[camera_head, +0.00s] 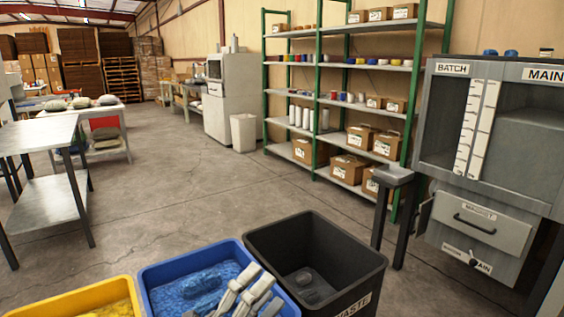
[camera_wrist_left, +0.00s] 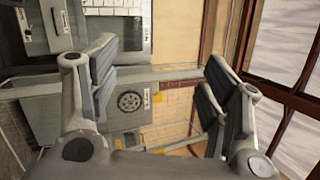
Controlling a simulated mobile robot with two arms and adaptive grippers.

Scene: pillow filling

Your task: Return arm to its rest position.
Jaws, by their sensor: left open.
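My left gripper (camera_head: 250,290) shows at the bottom of the head view, in front of the blue bin (camera_head: 150,275) and close to the black waste bin. In the left wrist view its two padded fingers (camera_wrist_left: 160,90) stand wide apart with nothing between them. Beyond the fingers in that view are a grey machine panel with a round vent (camera_wrist_left: 130,101) and a window on the right. My right gripper is not in either view.
The black waste bin (camera_head: 262,240) holds a dark lump. A yellow bin (camera_head: 75,299) stands at left. The grey batch machine (camera_head: 480,222) is at right. Green shelving (camera_head: 317,90) and a metal table (camera_head: 45,207) stand further back. The middle floor (camera_head: 185,180) is clear.

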